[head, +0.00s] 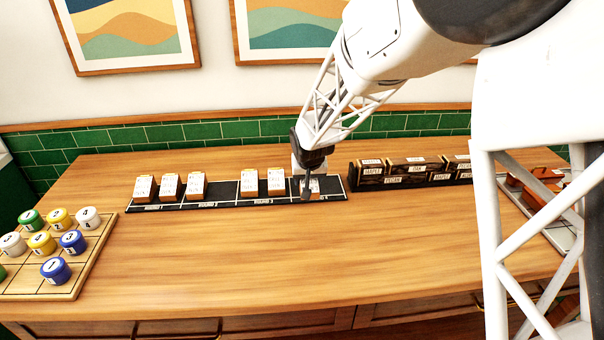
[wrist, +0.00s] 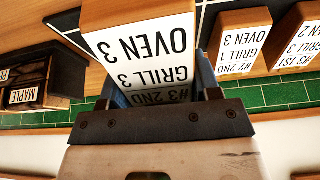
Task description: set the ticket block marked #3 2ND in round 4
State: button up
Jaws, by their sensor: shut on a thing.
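The ticket block marked #3 2ND (wrist: 145,50) is between the fingers of my gripper (wrist: 155,100) in the wrist view; its face also reads GRILL 3 and OVEN 3. In the head view my gripper (head: 312,185) is at the right end of the black ticket rail (head: 225,204), over the round 4 section, and the block (head: 314,184) is partly hidden by it. I cannot tell whether the block touches the rail. The round 3 section holds two blocks, one of them marked #2 2ND (wrist: 240,45) and the other #3 1ST (wrist: 300,42).
Several ticket blocks (head: 170,186) stand on the rail's left part. A dark rack of labelled wooden blocks (head: 410,172) is close on the right. A board of coloured lidded pots (head: 55,270) is at the left. The table's front middle is clear.

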jog(key=w, duration=0.5)
jog(key=w+a, duration=0.1)
jog(key=w, duration=0.2)
jog(key=shift+f, duration=0.35)
jog(key=shift+f, duration=1.8)
jog(key=shift+f, duration=0.1)
jog(key=o, duration=1)
jog(key=shift+v, duration=6.1)
